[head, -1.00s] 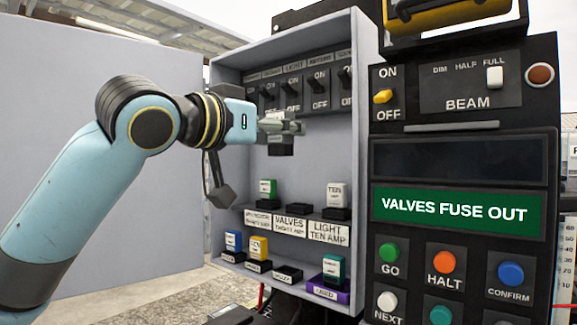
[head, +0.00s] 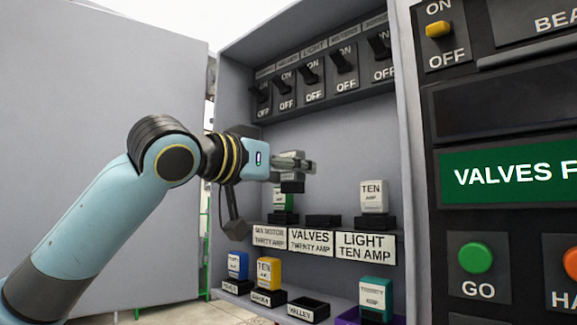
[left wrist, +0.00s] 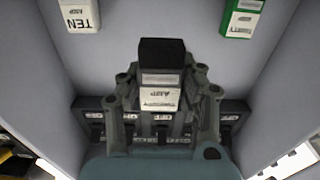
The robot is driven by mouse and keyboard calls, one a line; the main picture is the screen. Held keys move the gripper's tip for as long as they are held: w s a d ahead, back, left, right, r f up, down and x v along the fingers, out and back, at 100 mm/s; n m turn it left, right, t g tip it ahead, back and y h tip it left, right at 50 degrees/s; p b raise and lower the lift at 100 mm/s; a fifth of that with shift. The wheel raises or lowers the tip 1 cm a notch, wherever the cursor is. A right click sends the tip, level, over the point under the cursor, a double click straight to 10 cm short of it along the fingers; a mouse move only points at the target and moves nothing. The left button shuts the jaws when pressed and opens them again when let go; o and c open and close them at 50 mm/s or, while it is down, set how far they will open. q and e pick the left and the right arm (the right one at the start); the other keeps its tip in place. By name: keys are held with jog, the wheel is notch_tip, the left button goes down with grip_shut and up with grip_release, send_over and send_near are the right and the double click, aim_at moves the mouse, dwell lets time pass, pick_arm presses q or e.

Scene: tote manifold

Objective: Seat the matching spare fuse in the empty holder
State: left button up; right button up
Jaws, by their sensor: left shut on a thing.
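My left gripper (head: 300,166) is shut on a fuse (left wrist: 160,98) with a pale label and black end; its label is too blurred to read surely. The gripper holds it in the air inside the cabinet, above the middle shelf, apart from the holders. The empty holder (head: 323,221) sits above the VALVES TWENTY AMP label. Left of it, a green fuse (head: 280,203) stands in the first holder, partly hidden by the held fuse. Right of it, a white ten amp fuse (head: 373,195) stands above the LIGHT label. My right gripper is not in view.
The lower shelf holds a blue fuse (head: 237,265), a yellow fuse (head: 268,272), an empty black holder (head: 308,309) and a teal fuse (head: 375,296) in a purple tray. A row of switches (head: 311,72) is above. A control panel (head: 470,220) is at right.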

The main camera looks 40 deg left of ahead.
aim_at(334, 198)
pick_arm(q)
jog(key=w, duration=0.5)
jog(key=shift+w+d+p, duration=0.1)
jog(key=shift+d+p, duration=0.2)
jog(key=shift+p, duration=0.1)
jog(key=shift+w+d, duration=0.1)
jog(key=shift+w, duration=0.55)
jog(key=shift+w+d, duration=0.1)
jog(key=shift+w, duration=0.9)
jog(key=shift+f+b, duration=0.8)
jog(key=shift+f, duration=0.65)
jog(key=shift+f+b, duration=0.45)
jog(key=shift+f, duration=0.45)
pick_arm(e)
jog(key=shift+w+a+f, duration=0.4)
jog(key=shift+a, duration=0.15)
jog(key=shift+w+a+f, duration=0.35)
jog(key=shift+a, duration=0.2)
